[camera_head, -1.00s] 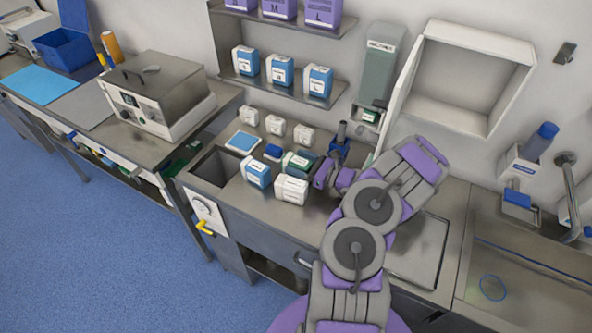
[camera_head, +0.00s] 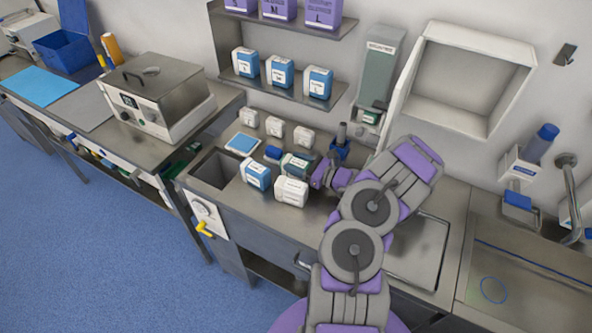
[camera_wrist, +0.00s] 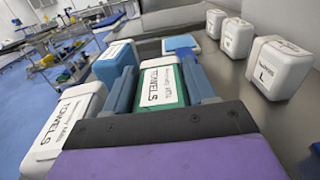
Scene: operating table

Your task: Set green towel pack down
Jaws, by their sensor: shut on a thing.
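The green towel pack (camera_head: 294,166), with a white label reading TOWELS, is on the steel counter or just above it; I cannot tell whether its base touches. In the wrist view the pack (camera_wrist: 160,88) sits between the two blue fingers. My gripper (camera_head: 303,173) is shut on it from the right; in the wrist view the gripper (camera_wrist: 162,92) has one finger along each side. A white towel pack (camera_head: 291,192) stands close in front, and a blue towel pack (camera_head: 256,175) stands to the left. The green pack's lower part is hidden.
Several small white packs (camera_head: 275,126) stand behind, near the wall. A light blue pad (camera_head: 242,143) and a small dark blue item (camera_head: 273,153) lie behind the blue pack. A sink basin (camera_head: 213,170) is at left. A shelf (camera_head: 285,83) with blue packs hangs above.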

